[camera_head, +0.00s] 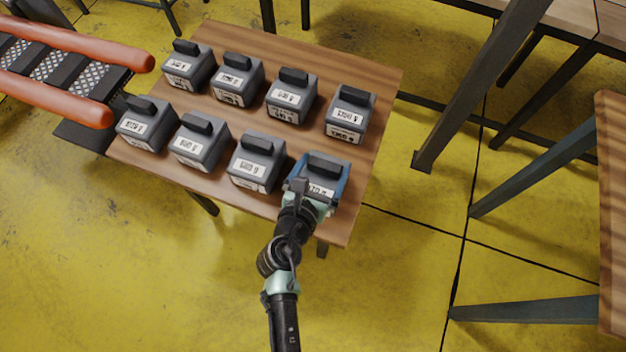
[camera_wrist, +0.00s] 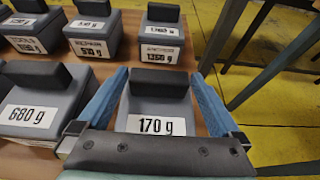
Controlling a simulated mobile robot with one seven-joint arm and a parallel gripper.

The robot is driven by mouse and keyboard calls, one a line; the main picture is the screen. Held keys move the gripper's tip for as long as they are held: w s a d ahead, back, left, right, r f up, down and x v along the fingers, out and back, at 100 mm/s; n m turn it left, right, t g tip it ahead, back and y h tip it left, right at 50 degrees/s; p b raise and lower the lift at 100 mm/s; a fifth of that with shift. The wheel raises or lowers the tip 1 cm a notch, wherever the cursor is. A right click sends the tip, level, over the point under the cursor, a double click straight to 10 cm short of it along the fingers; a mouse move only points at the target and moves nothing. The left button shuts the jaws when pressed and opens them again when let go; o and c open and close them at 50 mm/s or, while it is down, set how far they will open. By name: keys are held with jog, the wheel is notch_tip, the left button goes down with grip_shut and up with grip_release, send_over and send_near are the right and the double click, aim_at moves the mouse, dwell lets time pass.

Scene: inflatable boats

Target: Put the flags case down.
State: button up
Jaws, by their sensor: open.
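A grey case with a black top handle and a white label reading 170 g (camera_wrist: 160,108) stands upright at the front right corner of the wooden table (camera_head: 345,215). In the head view the same case (camera_head: 327,167) appears to rest on the tabletop, in line with its row. I cannot read the word flags on it. My gripper (camera_wrist: 160,84) is open, its two blue fingers on either side of this case. Whether the fingers touch its sides I cannot tell. In the head view my gripper (camera_head: 318,172) hides part of the case's front.
Several similar grey cases stand in two rows, including one marked 680 g (camera_wrist: 35,100) just left of my gripper. An orange inflatable boat (camera_head: 60,95) lies at the table's left. Other tables (camera_head: 612,200) and metal legs stand to the right. Yellow floor is clear in front.

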jog(key=v, duration=1.2)
notch_tip(320, 180, up, 13)
jog(key=m+t, duration=0.2)
jog(key=m, duration=0.7)
send_over(313, 177)
jog(key=w+d+r+m+t, duration=0.15)
jog(key=r+m, duration=0.25)
jog(key=r, duration=0.4)
jog(key=w+r+m+t, duration=0.2)
jog(key=w+r+m, duration=0.15)
jog(key=r, duration=0.45)
notch_tip(313, 177, up, 17)
jog(key=s+m+t+y, duration=0.15)
jog(key=m+t, duration=0.25)
jog(key=m, duration=0.5)
jog(key=s+r+m+t+y, duration=0.1)
jog(key=s+r+m+t, duration=0.1)
jog(key=s+r, duration=0.3)
jog(key=s+r+m+t+y, duration=0.1)
jog(key=s+r+m+t, duration=0.2)
jog(key=r, duration=0.9)
jog(key=shift+s+r+m+y+p, duration=0.35)
jog(key=shift+s+m, duration=0.6)
jog(key=shift+s, duration=0.05)
